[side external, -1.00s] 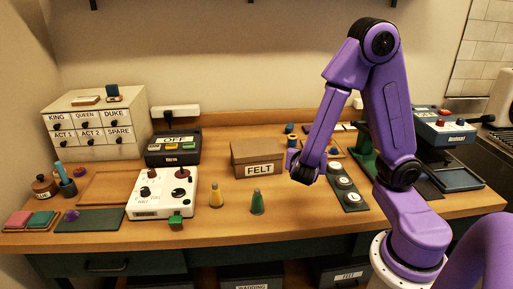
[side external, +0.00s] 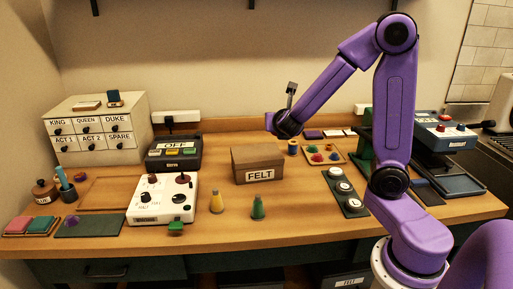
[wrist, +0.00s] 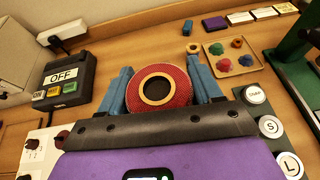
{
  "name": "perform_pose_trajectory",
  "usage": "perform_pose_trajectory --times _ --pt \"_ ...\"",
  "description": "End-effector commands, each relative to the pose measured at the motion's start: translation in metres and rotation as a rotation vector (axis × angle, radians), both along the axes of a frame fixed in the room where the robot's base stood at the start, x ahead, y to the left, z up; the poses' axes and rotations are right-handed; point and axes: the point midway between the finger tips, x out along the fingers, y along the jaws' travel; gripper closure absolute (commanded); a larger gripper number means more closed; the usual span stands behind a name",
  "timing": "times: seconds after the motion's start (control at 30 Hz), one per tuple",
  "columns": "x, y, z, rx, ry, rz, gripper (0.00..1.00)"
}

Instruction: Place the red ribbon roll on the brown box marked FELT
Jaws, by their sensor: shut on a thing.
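The red ribbon roll (wrist: 183,86) shows in the wrist view with a tan ring and dark centre, between the two blue fingers of my gripper (wrist: 160,72). My gripper is shut on it. In the side view my gripper (side external: 280,123) is raised above the table, higher than the brown box marked FELT (side external: 245,174) and toward its back right. The roll cannot be made out in the side view. The box stands on the table with its label facing front, and nothing shows on its top. I cannot make out the box in the wrist view.
Yellow (side external: 216,202) and green (side external: 258,208) cones stand in front of the box. A white control panel (side external: 150,208) and a dark OFF device (side external: 170,157) are to its left. A strip of round buttons (side external: 346,190) and a tray of coloured pieces (side external: 338,149) are to its right.

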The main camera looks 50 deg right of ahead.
Motion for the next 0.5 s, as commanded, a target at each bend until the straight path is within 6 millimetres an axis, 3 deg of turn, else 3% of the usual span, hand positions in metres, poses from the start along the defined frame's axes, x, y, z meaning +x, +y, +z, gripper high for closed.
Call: perform_pose_trajectory --times 0.5 --pt "0.079 -0.027 -0.043 0.0 0.004 -0.004 0.66"
